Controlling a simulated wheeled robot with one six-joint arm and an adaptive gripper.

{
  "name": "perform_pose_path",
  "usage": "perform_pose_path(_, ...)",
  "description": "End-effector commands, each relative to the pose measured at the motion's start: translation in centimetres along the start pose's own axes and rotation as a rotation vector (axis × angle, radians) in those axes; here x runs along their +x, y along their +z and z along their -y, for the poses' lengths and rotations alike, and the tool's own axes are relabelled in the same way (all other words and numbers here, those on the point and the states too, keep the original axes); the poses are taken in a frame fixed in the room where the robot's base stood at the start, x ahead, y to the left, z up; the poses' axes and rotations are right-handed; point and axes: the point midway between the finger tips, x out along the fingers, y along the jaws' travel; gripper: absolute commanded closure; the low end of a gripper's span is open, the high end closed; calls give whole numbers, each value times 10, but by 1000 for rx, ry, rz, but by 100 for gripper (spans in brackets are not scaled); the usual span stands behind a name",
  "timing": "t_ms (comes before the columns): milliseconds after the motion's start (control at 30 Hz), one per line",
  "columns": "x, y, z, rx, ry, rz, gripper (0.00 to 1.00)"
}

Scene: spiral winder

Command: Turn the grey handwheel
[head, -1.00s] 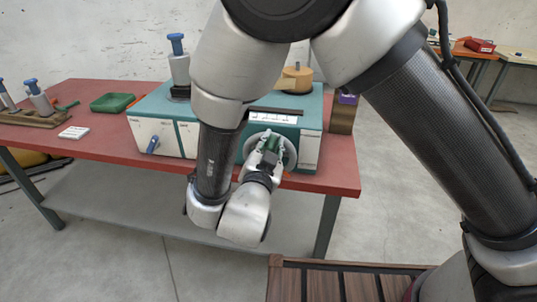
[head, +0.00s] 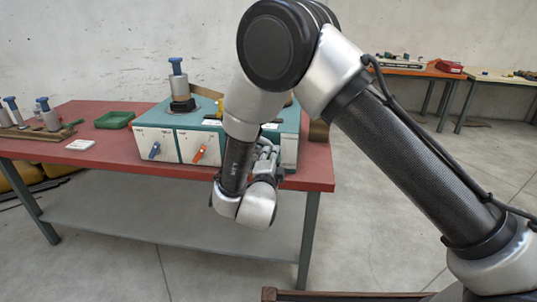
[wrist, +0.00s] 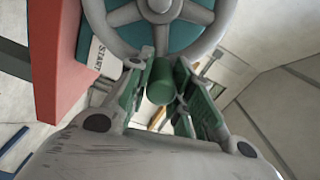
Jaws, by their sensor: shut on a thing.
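The grey handwheel (wrist: 159,8) with its spokes and hub fills the top of the wrist view. A green cylindrical handle (wrist: 160,82) stands out from its lower rim. My gripper (wrist: 160,72) has its green-padded fingers on either side of this handle and is shut on it. In the head view my gripper (head: 266,150) is at the right front of the teal and white winder housing (head: 170,115). My arm hides most of the wheel there.
The housing stands on a red bench (head: 110,170). It carries a blue-topped post (head: 178,75), a blue lever (head: 154,150) and an orange lever (head: 199,155). A green tray (head: 114,120) lies at left.

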Motion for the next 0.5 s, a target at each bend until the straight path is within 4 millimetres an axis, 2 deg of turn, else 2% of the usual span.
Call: perform_pose_path(500,-1,-2,-36,477,3,0,100)
